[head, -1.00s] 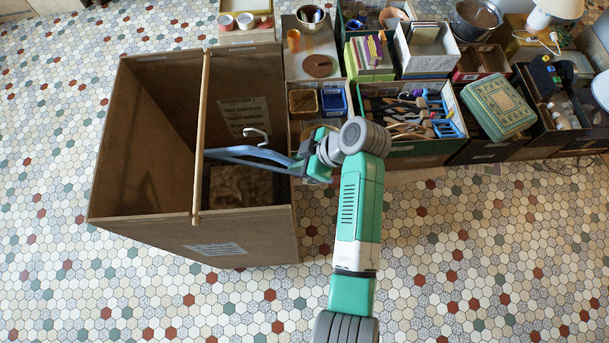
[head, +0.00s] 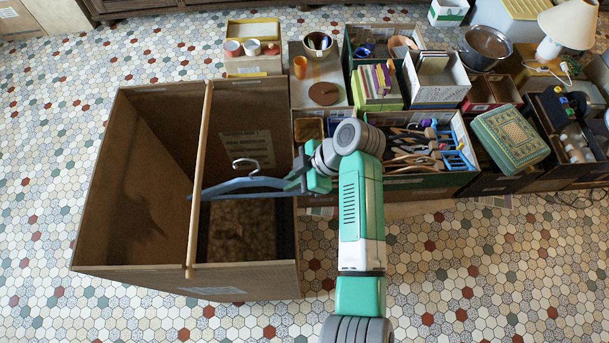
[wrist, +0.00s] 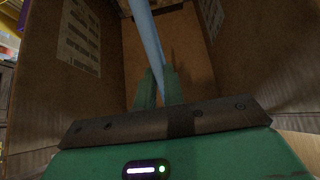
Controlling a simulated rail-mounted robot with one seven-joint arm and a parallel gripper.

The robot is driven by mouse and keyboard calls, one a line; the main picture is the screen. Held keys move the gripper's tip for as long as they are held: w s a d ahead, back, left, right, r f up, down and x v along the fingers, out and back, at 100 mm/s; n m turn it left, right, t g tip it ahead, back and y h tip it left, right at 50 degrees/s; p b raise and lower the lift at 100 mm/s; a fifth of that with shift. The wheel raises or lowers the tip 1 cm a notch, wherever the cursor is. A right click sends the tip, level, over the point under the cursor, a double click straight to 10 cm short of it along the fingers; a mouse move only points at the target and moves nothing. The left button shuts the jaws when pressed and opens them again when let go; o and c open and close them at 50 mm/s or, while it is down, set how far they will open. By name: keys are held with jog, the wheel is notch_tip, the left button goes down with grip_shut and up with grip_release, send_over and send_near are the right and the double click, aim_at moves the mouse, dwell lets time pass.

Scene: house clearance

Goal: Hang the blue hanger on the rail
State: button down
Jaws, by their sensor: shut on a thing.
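The blue hanger (head: 255,184) is held level over the right part of an open brown box, its pale hook (head: 247,164) pointing up. Its far end reaches to the wooden rail (head: 202,140), which runs across the box top from back to front. The hook is to the right of the rail and apart from it. My gripper (head: 297,182) is shut on the hanger's right end, at the box's right side. In the wrist view the hanger (wrist: 148,45) runs away from between my fingers (wrist: 156,88); its hook is not seen there.
The brown box (head: 285,278) has tall walls around the rail. To the right stand a crate of hangers and utensils (head: 425,188), a green patterned tin (head: 510,138) and a lamp (head: 568,30). The tiled floor (head: 480,290) in front is clear.

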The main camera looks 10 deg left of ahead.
aim_at(250, 185)
jog(key=s+a+p, duration=0.1)
jog(key=a, duration=0.2)
jog(key=s+a+p, duration=0.1)
jog(key=a, duration=0.2)
jog(key=s+a+p, duration=0.1)
jog(key=a, duration=0.2)
jog(key=shift+a, duration=0.35)
jog(key=shift+a+f+b, duration=0.2)
jog(key=shift+f+b, duration=0.75)
jog(key=shift+f, duration=0.05)
jog(key=shift+f+b, duration=0.55)
jog(key=shift+f, duration=0.05)
jog(key=c, duration=1.4)
grip_release()
jog(key=shift+c, duration=0.4)
jog(key=shift+d+r, duration=0.1)
jog(key=shift+r, duration=0.05)
